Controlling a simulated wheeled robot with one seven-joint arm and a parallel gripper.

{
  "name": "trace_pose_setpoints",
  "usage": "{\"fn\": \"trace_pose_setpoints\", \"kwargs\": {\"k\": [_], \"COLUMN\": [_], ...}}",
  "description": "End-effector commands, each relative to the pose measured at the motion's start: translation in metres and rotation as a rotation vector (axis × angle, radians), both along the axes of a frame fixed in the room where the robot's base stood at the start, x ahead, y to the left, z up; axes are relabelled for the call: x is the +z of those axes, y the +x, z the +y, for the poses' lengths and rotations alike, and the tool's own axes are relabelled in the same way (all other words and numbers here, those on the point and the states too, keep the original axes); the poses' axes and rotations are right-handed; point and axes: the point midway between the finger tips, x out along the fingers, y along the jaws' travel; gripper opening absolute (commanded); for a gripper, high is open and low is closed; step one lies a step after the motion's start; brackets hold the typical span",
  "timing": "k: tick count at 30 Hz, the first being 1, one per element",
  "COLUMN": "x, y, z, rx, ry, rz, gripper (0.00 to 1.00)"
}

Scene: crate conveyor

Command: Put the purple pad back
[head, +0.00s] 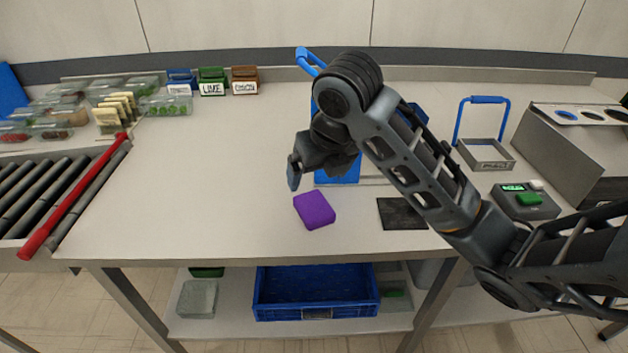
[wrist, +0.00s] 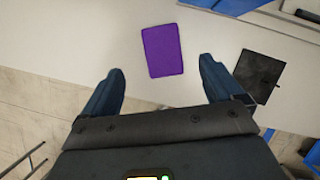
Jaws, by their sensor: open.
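The purple pad (head: 314,210) lies flat on the table near its front edge. In the wrist view the purple pad (wrist: 162,50) shows ahead of my fingertips, between their lines and apart from them. My gripper (wrist: 160,85) is open and empty, with two blue fingers spread wide. In the head view my gripper (head: 294,172) hangs above the table, just behind and left of the pad; only one finger shows clearly there. A dark square mat (head: 402,214) lies to the right of the pad and also shows in the wrist view (wrist: 258,76).
A blue object (head: 338,172) stands behind my gripper, partly hidden by my arm. A roller conveyor (head: 60,195) with a red rail is at the left. Labelled boxes (head: 212,82) stand at the back. A grey device (head: 525,200) is at the right. The table's left middle is clear.

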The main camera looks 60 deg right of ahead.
Motion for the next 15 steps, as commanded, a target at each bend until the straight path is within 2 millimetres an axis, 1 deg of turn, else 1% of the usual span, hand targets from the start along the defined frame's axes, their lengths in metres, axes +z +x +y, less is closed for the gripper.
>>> {"fn": "trace_pose_setpoints", "kwargs": {"k": [1,4,13,15], "x": [0.009,0.015,0.016,0.017], "y": [-0.002,-0.004,-0.005,-0.001], "z": [0.0,0.002,0.005,0.012], "rx": [0.0,0.0,-0.001,-0.008], "ry": [-0.004,-0.002,0.004,0.024], "rz": [0.0,-0.001,-0.002,-0.025], "gripper": [0.93,0.93,0.93,0.93]}}
